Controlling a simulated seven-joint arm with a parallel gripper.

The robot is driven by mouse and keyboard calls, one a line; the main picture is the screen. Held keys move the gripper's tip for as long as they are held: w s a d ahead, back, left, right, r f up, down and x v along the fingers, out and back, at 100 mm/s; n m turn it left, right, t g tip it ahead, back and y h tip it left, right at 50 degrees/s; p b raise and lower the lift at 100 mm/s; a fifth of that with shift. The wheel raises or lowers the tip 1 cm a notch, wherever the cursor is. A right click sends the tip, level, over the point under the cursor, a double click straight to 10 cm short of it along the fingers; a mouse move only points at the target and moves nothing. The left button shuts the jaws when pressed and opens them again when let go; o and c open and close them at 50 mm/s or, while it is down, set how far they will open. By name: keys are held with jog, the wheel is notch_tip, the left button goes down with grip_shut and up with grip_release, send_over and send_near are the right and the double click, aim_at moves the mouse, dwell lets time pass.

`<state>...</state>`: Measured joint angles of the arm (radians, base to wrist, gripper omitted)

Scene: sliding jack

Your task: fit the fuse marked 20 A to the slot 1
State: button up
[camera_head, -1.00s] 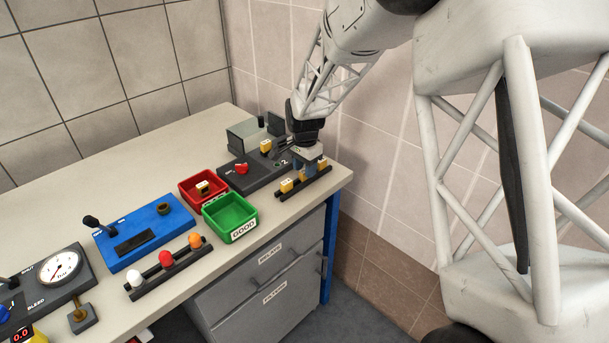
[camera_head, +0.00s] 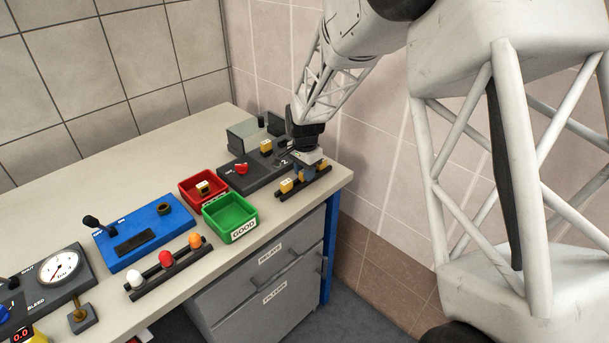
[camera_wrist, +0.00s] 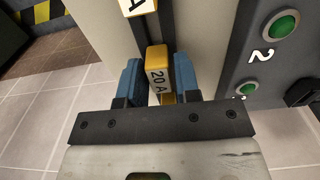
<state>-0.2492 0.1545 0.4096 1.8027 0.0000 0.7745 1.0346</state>
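The yellow fuse marked 20 A (camera_wrist: 157,75) stands between the two blue fingers of my gripper (camera_wrist: 158,82) in the wrist view. Narrow gaps seem to show on both sides of it, so the fingers look open around it. In the head view my gripper (camera_head: 311,172) is low over the dark fuse rack (camera_head: 307,190), and its fingers are partly hidden. The dark fuse panel (camera_head: 243,180) is left of the gripper. It bears a red knob (camera_head: 241,168), a yellow fuse (camera_head: 266,146) and a mark 2. Slot 1 cannot be made out.
Another yellow fuse (camera_head: 286,186) sits in the rack. A red bin (camera_head: 189,199) holding a yellowish piece and a green bin (camera_head: 236,233) marked GOOD stand left of the rack. A grey box (camera_head: 246,134) is behind the panel. The wall is close behind the arm.

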grip_shut()
jog(key=shift+r, duration=0.1)
jog(key=shift+r, duration=2.4)
jog(key=w+a+r, duration=0.3)
jog(key=w, duration=0.5)
jog(key=w+a+r, duration=0.3)
jog(key=w+a, duration=0.1)
jog(key=w, duration=0.4)
jog(key=shift+a+r, duration=0.2)
jog(key=shift+r, duration=0.1)
